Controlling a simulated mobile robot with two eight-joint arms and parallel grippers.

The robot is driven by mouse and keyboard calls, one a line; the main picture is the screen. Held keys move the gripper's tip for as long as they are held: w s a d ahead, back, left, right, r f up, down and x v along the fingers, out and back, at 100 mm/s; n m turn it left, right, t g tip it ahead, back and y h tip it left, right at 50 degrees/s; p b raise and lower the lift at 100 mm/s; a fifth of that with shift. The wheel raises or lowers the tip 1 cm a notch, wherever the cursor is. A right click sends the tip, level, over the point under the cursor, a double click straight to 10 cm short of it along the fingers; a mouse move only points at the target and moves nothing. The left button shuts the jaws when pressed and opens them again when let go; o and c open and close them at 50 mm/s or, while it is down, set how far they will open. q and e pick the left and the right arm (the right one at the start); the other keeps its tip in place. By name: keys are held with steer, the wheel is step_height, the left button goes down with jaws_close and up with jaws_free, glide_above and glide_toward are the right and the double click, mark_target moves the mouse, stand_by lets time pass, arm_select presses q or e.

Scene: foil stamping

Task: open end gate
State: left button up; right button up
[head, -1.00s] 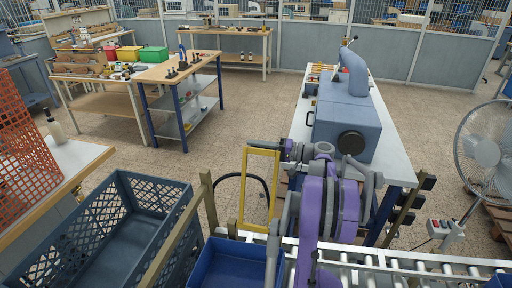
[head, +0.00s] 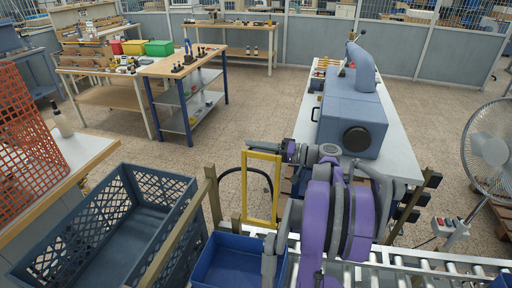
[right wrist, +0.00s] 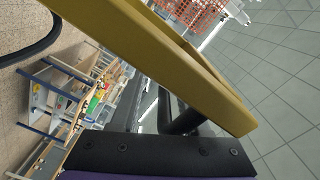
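The end gate (head: 247,190) is an upright yellow rectangular frame at the near end of the roller conveyor, seen in the middle of the head view. My right gripper (head: 284,147) reaches in from the right at the gate's upper right corner. In the right wrist view the yellow bar (right wrist: 165,70) crosses close in front of the gripper, with a dark gripper part below it. The bar hides much of the gripper, so I cannot tell whether the fingers are open or shut on it. My left gripper is not in view.
A roller conveyor (head: 385,274) runs along the front right. A blue bin (head: 235,262) stands below the gate, and a dark crate (head: 110,222) stands left, beside a wooden rail (head: 180,232). The stamping machine (head: 350,110) stands behind my right arm. A fan (head: 490,150) stands far right.

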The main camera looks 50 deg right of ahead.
steer(key=shift+r, duration=0.15)
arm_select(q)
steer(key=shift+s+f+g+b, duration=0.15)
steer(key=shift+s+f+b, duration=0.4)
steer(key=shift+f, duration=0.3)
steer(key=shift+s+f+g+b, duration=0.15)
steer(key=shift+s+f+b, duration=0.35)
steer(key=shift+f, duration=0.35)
arm_select(e)
steer(key=v, duration=1)
steer(key=shift+s+d, duration=0.2)
steer(key=shift+s, duration=0.15)
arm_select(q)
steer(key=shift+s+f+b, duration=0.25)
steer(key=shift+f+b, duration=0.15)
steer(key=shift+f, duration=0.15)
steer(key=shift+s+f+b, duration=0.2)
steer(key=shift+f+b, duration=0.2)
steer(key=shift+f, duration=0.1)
arm_select(e)
steer(key=v, duration=1.2)
steer(key=shift+s+d, duration=0.2)
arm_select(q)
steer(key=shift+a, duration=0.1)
